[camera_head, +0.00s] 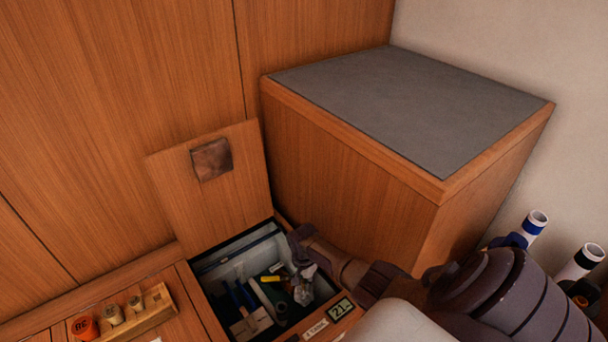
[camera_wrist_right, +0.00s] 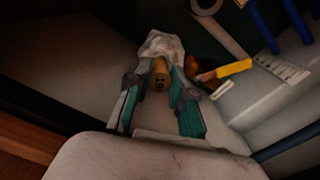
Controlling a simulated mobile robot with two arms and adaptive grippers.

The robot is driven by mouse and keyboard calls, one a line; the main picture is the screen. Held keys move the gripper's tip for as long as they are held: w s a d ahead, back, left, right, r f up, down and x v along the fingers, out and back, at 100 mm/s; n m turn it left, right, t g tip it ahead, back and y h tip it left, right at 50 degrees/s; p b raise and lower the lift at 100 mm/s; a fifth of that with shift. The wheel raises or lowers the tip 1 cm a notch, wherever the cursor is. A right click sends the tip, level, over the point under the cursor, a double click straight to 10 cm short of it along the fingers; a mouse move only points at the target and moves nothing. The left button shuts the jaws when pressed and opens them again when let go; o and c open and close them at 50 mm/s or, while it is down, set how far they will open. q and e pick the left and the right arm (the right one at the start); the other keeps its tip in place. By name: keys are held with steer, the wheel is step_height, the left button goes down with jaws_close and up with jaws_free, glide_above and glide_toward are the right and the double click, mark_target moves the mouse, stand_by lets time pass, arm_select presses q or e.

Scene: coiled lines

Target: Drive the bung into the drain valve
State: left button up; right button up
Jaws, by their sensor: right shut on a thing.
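My right gripper (camera_head: 303,281) reaches down into an open locker in the head view. In the right wrist view its teal-padded fingers (camera_wrist_right: 162,98) are shut on a tan bung (camera_wrist_right: 160,76) marked with a number that looks like 19. A crumpled-looking whitish thing (camera_wrist_right: 166,45) lies just beyond the bung; I cannot tell whether they touch. A brownish-orange part (camera_wrist_right: 192,66) with a yellow bar (camera_wrist_right: 234,68) is beside it, possibly the drain valve, but it is dark and partly hidden. My left gripper is not in view.
The locker lid (camera_head: 209,196) stands open against the wood panel. Blue-handled things (camera_head: 243,295) lie inside the locker. A wooden rack (camera_head: 155,311) with several bungs sits at left. A grey-topped cabinet (camera_head: 410,105) rises behind my right arm. A number tag (camera_head: 341,308) is on the locker's front edge.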

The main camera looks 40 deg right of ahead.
arm_select(q)
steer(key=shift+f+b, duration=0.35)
steer(key=shift+b, duration=0.05)
arm_select(e)
steer(key=shift+f, duration=0.45)
arm_select(q)
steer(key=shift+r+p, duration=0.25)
steer(key=shift+p, duration=0.1)
arm_select(e)
steer(key=shift+r, duration=0.3)
steer(key=shift+r+p, duration=0.2)
steer(key=shift+p, duration=0.1)
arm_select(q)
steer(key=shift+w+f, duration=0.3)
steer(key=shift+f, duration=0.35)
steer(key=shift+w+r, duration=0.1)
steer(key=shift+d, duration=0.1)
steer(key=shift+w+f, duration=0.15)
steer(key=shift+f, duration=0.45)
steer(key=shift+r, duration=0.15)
